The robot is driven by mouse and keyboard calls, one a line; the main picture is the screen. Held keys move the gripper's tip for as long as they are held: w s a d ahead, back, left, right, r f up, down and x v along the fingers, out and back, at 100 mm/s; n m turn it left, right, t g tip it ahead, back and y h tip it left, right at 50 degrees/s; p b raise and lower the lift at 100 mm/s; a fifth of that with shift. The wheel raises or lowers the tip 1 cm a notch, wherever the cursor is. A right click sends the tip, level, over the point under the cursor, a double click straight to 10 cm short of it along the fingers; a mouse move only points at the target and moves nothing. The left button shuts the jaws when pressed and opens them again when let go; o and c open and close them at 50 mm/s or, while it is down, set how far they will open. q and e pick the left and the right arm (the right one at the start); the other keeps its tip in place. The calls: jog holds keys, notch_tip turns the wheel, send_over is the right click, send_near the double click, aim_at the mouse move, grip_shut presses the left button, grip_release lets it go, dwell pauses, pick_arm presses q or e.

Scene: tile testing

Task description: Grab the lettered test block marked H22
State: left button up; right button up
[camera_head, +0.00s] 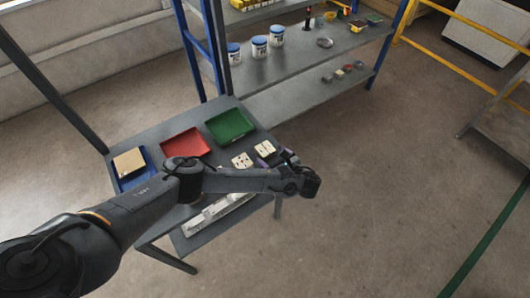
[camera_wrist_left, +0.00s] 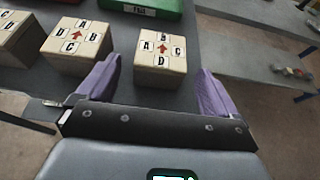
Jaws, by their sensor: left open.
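Lettered blocks stand on the grey table; the nearest block (camera_wrist_left: 161,62) is cream, with A, B, C, D labels and a red arrow on top. A second block (camera_wrist_left: 80,45) is left of it, and a third (camera_wrist_left: 15,35) is cut by the left edge. In the head view, two pale blocks (camera_head: 264,146) (camera_head: 242,160) show beside my arm. I cannot read an H22 mark on any of them. My left gripper (camera_wrist_left: 158,80) is open, with purple fingers on either side of the nearest block, not visibly touching it. It also shows in the head view (camera_head: 274,154), partly hidden by my wrist.
On the table are a green tray (camera_head: 230,125), a red tray (camera_head: 185,143) and a blue tray (camera_head: 126,180) with a tan piece in it. A blue-framed shelf (camera_head: 290,75) with tubs stands behind. Open floor (camera_head: 400,200) lies to the right.

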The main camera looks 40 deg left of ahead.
aim_at(265, 151)
pick_arm(q)
jog(key=shift+w+a+f, duration=0.15)
jog(key=shift+w+a, duration=0.05)
jog(key=shift+a, duration=0.05)
jog(key=b+x, duration=0.1)
jog(key=x, duration=0.3)
jog(key=shift+s, duration=0.2)
jog(key=shift+w+a+f+b, duration=0.1)
jog(key=shift+w+a+b, duration=0.05)
jog(key=shift+a+b, duration=0.2)
jog(key=shift+c, duration=0.2)
jog(key=c, duration=1.3)
